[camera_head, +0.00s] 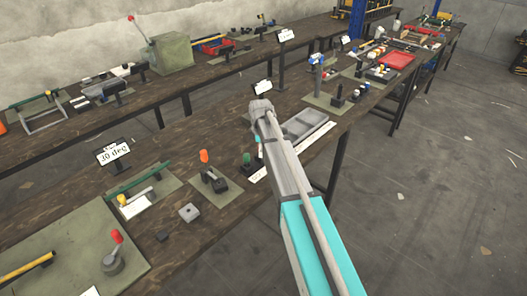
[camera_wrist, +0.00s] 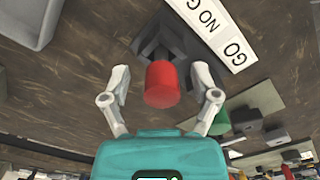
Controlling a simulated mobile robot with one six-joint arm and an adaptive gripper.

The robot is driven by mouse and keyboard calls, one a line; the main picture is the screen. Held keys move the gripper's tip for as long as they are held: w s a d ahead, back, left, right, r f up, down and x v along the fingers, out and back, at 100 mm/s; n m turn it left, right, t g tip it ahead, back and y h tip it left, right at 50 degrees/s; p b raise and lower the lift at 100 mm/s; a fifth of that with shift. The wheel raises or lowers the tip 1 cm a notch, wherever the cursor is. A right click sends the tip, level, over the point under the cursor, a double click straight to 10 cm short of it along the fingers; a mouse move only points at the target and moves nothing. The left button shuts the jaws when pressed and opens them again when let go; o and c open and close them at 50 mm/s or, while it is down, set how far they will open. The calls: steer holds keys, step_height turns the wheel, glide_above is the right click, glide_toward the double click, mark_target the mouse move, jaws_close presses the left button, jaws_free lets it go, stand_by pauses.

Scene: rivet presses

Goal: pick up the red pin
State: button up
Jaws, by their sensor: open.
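The red pin (camera_wrist: 162,84) is a short red cylinder in the wrist view, with a black holder (camera_wrist: 165,42) beyond it. My gripper (camera_wrist: 160,78) is open, with one finger to the left and one to the right of the pin in the picture. Gaps show on both sides, so the fingers look clear of it. How far the fingertips reach along the pin is hard to tell. In the camera_head view, my arm hides the gripper and this pin.
A white GO/NO GO label (camera_wrist: 215,32) lies beside the holder. A green pin (camera_wrist: 220,122) shows just beyond my right finger. A grey tray (camera_head: 304,124) lies on the dark wooden bench near my arm. An orange-topped part (camera_head: 204,156) stands left of it.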

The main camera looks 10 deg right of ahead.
jaws_close()
stand_by(0.5)
steer(key=shift+r, duration=0.1)
step_height(320, 180, up, 3)
steer(key=p, duration=0.3)
steer(key=s+a+r+p, duration=0.1)
steer(key=s+r+p, duration=0.8)
steer(key=s, duration=0.5)
steer(key=shift+r+p, duration=0.4)
steer(key=shift+p, duration=0.1)
